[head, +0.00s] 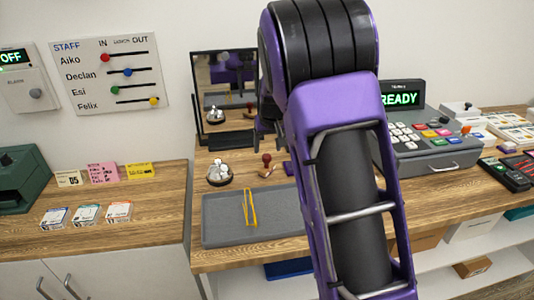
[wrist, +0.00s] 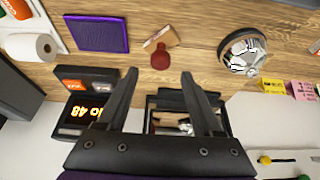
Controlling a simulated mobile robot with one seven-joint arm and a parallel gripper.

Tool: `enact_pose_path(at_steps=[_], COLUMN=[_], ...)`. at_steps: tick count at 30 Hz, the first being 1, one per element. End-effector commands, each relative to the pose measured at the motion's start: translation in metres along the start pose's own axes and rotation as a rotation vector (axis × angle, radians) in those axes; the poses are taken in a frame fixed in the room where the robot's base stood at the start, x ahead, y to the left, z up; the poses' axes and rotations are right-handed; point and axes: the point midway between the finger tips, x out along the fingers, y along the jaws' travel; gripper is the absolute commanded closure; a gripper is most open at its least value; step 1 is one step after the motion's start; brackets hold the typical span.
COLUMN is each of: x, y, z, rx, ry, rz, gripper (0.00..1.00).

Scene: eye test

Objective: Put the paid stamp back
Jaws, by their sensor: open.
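A stamp with a dark red knob handle (wrist: 160,58) is on the wooden counter in the wrist view, beside a small tan wooden block (wrist: 160,36) with faint marks. I cannot tell whether the two are one piece, and the word "paid" is not readable. In the head view the red knob (head: 266,158) stands left of my arm, near the tan piece (head: 267,172). A purple pad (wrist: 98,33) lies left of the stamp in the wrist view. My gripper (wrist: 158,78) is open and empty, its fingertips close to the knob in the picture.
A silver bell (wrist: 243,52) sits right of the stamp in the wrist view. A grey tray (head: 223,218) is at the counter's front. A framed mirror (head: 225,72) stands behind.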

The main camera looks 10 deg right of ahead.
Motion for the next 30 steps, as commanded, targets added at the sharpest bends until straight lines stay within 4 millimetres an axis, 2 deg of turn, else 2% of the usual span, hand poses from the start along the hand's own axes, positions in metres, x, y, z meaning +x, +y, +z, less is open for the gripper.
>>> enact_pose_path(at_steps=[1, 3, 10, 15, 24, 30], x=[-0.014, -0.028, -0.060, -0.067, -0.067, -0.072], y=[-0.001, 0.000, 0.000, 0.000, 0.000, 0.002], z=[-0.001, -0.001, 0.000, 0.001, 0.001, 0.012], rx=[0.000, 0.000, 0.001, 0.000, -0.002, -0.070], ry=[0.003, 0.002, 0.001, -0.002, -0.003, -0.040], rz=[-0.002, -0.001, -0.001, 0.000, 0.001, 0.015], gripper=[0.32, 0.32, 0.32, 0.32, 0.32, 0.32])
